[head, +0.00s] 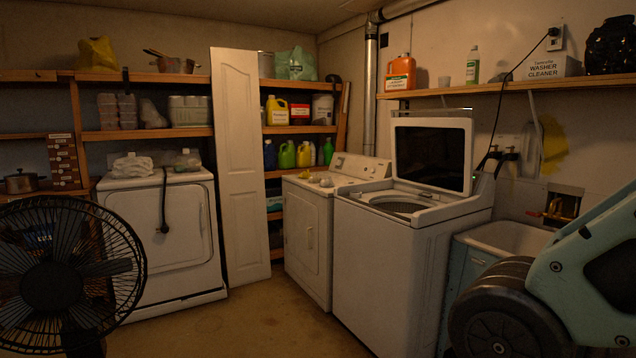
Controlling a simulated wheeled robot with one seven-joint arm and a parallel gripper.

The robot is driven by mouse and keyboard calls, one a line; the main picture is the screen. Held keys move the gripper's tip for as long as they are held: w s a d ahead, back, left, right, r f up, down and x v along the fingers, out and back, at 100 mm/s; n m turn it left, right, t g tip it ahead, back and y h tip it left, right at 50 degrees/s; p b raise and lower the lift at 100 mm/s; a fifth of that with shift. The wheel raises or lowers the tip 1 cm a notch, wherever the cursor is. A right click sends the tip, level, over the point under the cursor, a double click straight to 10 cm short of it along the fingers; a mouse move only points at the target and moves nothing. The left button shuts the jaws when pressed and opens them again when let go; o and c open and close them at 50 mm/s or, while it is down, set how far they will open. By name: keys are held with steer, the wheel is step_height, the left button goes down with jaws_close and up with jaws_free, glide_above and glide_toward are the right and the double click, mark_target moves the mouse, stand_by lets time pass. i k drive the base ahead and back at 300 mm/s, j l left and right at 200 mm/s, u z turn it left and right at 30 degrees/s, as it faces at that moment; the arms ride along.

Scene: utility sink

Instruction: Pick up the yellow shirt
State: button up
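A yellow cloth-like thing (553,146) hangs against the right wall, above the utility sink (505,237) and below the wall shelf. It may be the yellow shirt, but its form is too dim to tell for sure. A crumpled yellow thing (97,52) also sits on the top shelf at the far left; it looks like a bag, though I cannot tell. My arm fills the lower right corner, in front of part of the sink. My gripper is not in view.
An open top-load washer (388,265) stands left of the sink, with a front-door dryer (308,240) beside it. A black fan (65,280) stands at the near left. A white door panel (240,165) leans on shelving. The middle floor (260,320) is clear.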

mark_target(305, 174)
steer(key=i+j+u, duration=0.1)
steer(key=i+u, duration=0.35)
steer(key=i, duration=1.9)
steer(key=i+j, duration=0.1)
steer(key=i, duration=1.8)
steer(key=i+z, duration=0.5)
steer(key=i+j+z, duration=0.3)
steer(key=z, duration=0.15)
steer(key=i+j+z, duration=1.05)
steer(key=j+z, duration=0.4)
steer(key=j, duration=0.15)
